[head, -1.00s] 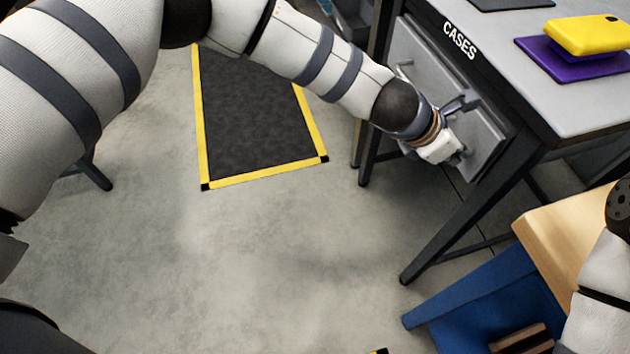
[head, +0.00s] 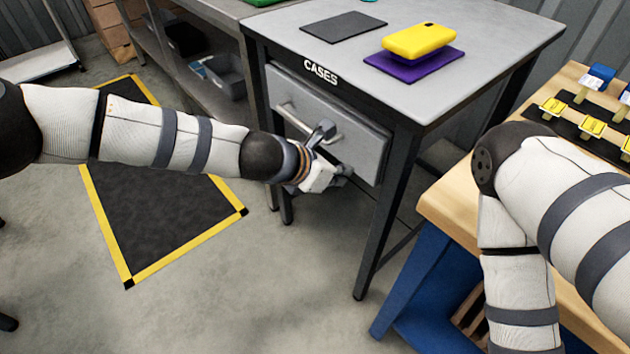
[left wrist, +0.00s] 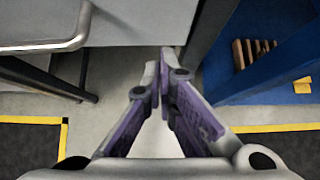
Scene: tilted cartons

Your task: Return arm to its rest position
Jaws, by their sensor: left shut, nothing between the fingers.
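My left arm (head: 180,138) reaches in from the left. Its gripper (head: 343,178) is at the lower front of the grey drawer (head: 360,145) under the table marked CASES. In the left wrist view the gripper (left wrist: 164,62) is shut, its fingertips together with nothing between them. The drawer's bar handle (head: 296,121) is apart from the fingers; it also shows at upper left in the left wrist view (left wrist: 45,46).
On the grey table (head: 470,45) lie a yellow case (head: 419,41) on a purple pad (head: 415,66), and a dark pad (head: 343,27). A wooden bench (head: 450,205) with a blue side (head: 425,285) stands at right. A black, yellow-edged floor mat (head: 165,215) lies below my left arm.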

